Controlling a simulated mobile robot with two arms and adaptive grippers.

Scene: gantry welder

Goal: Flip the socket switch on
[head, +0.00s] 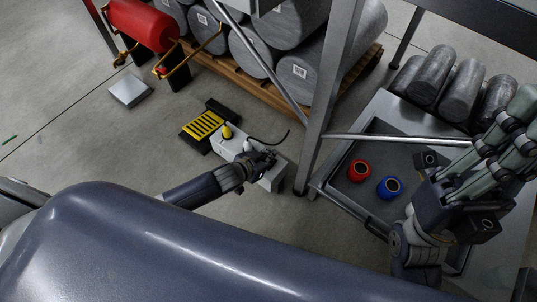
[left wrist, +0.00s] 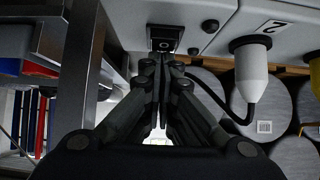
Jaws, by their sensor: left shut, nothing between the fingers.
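The white socket box (head: 271,178) stands on the floor in the middle of the head view. In the left wrist view its pale face (left wrist: 222,40) spans the top, with a dark square switch (left wrist: 165,38) in it. My left gripper (head: 268,157) is shut and empty over the box. In the left wrist view its fingertips (left wrist: 165,62) are together, close below the switch; I cannot tell whether they touch it. The switch's position is unclear. My right gripper (head: 468,180) is at the right of the head view; its jaw state is unclear.
A white plug (left wrist: 251,75) with a black cable sits beside the switch, and a yellow plug (head: 227,131) is farther along. A metal frame post (head: 325,105) and a grey tray table (head: 330,181) holding red and blue rings stand right of the box. Grey cylinders (head: 310,70) lie behind.

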